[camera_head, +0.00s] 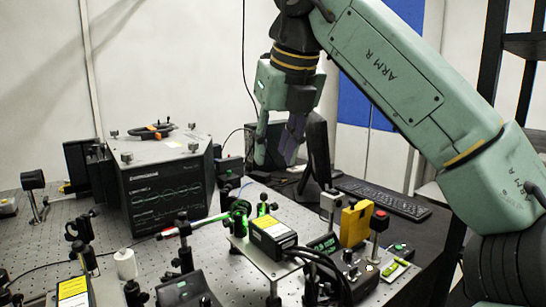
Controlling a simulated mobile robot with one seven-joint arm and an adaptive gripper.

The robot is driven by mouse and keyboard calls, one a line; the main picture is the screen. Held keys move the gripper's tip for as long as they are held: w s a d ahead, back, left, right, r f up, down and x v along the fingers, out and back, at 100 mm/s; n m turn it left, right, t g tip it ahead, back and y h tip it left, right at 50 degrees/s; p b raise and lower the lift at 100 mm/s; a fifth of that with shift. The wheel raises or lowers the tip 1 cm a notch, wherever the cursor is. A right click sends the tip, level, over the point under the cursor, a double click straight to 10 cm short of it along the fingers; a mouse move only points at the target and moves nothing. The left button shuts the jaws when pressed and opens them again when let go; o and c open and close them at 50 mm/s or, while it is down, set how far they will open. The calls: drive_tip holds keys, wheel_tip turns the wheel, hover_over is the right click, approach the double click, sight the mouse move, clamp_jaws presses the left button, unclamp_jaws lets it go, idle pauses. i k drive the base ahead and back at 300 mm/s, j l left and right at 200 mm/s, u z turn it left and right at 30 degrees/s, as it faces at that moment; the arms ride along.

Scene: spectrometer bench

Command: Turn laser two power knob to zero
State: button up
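My gripper (274,158) hangs from my arm in the upper middle, fingers pointing down. Its fingers are apart with nothing visible between them. It is above and behind the optics, in front of a dark monitor, and appears clear of the bench things. A black control box with small knobs (352,268) sits at the lower right. A laser box with a yellow label (272,232) stands on a raised plate in the middle. Another yellow-labelled box (75,290) is at the lower left. I cannot tell which laser is two, nor read any knob's setting.
A large dark instrument with green traces (157,195) stands at left. A yellow block (355,222) and a red-topped post (379,222) stand beside the control box. Black cables (322,268) run in front. A monitor (317,150) and keyboard (385,198) are behind. Several optic posts crowd the perforated bench (135,250).

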sight(348, 251)
drive_tip(key=k+l, duration=0.3)
drive_tip(key=k, duration=0.15)
drive_tip(key=k+l, duration=0.3)
drive_tip(key=k, duration=0.15)
